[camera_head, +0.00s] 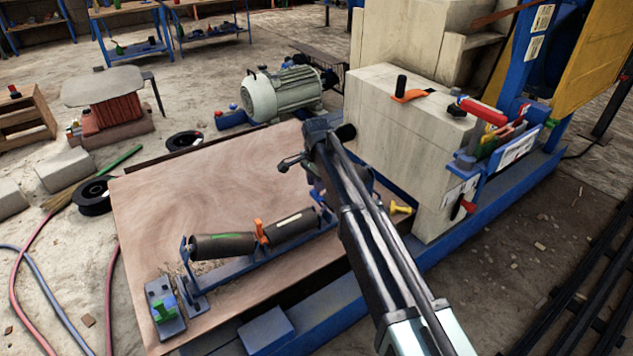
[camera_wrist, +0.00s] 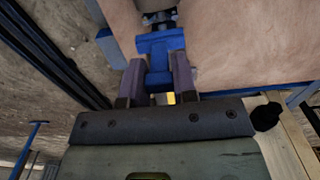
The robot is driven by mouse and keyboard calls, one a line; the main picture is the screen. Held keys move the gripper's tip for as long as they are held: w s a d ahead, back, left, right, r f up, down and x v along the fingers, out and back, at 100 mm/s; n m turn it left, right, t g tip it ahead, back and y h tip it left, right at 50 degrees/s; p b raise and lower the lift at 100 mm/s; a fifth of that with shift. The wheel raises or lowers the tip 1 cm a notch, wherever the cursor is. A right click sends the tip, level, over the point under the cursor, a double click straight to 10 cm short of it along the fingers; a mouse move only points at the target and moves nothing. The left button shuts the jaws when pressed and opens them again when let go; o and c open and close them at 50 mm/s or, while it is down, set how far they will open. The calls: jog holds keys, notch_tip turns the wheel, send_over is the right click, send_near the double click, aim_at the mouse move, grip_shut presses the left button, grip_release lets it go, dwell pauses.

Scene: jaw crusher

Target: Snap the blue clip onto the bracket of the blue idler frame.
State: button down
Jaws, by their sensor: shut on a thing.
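The blue idler frame (camera_head: 245,267) lies on the brown board and carries dark rollers (camera_head: 220,245). An orange piece (camera_head: 261,232) stands between the rollers. My gripper (camera_head: 318,192) is at the frame's right end, and my arm hides much of that end in the head view. In the wrist view, my gripper's fingers (camera_wrist: 158,78) are shut on a blue T-shaped piece, which appears to be the blue clip (camera_wrist: 160,42). Dark hardware (camera_wrist: 160,17) shows just beyond the clip. I cannot tell whether the clip touches the bracket.
A grey block with a green piece (camera_head: 163,310) sits by the frame's left end. A small yellow piece (camera_head: 401,208) is to the right of my arm. The large pale block (camera_head: 400,125) stands at the right. The brown board (camera_head: 180,195) is clear behind the rollers.

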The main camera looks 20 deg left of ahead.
aim_at(317, 195)
jog(key=shift+f+b, duration=0.9)
jog(key=shift+f, duration=0.5)
jog(key=shift+f+b, duration=1.4)
jog(key=shift+r+p, duration=1.15)
jog(key=shift+r, duration=0.05)
jog(key=shift+f+b, duration=1.05)
jog(key=shift+f, duration=0.05)
dwell(0.3)
jog(key=c, duration=0.8)
grip_release()
